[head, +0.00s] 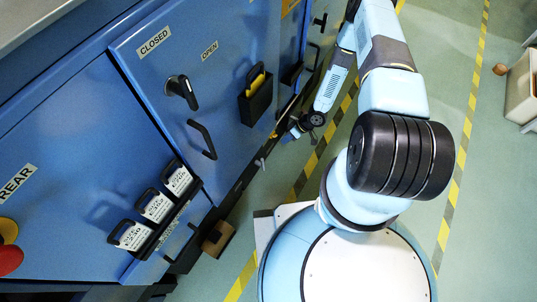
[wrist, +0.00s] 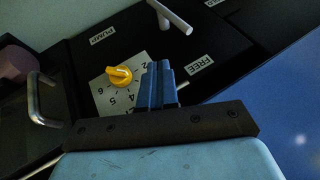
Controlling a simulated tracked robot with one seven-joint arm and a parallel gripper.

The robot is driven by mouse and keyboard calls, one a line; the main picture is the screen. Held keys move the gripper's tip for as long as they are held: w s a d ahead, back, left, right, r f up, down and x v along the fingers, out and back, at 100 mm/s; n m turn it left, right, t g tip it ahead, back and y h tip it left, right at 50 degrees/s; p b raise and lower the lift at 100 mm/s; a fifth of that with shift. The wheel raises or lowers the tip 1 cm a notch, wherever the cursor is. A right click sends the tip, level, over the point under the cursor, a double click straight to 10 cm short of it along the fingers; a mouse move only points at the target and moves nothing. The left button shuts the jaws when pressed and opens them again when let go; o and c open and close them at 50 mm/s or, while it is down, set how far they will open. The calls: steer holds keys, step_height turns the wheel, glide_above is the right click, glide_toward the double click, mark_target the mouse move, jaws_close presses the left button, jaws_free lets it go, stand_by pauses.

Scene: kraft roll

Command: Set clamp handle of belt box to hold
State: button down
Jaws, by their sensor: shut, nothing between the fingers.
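In the wrist view, a black panel that appears to be the belt box (wrist: 228,35) fills the upper middle. A pale metal lever (wrist: 174,17), apparently the clamp handle, stands out from it at the top edge and is partly cut off. In the head view my arm reaches away along the cabinets, and the fingers are not clear there.
A yellow knob (wrist: 119,75) on a numbered dial sits just left of my fingers. A metal bar handle (wrist: 39,100) is farther left.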

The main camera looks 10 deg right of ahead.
steer(key=s+a+f, duration=0.2)
steer(key=a+f, duration=0.6)
steer(key=a, duration=0.1)
steer(key=shift+s+f, duration=0.25)
steer(key=shift+s, duration=0.15)
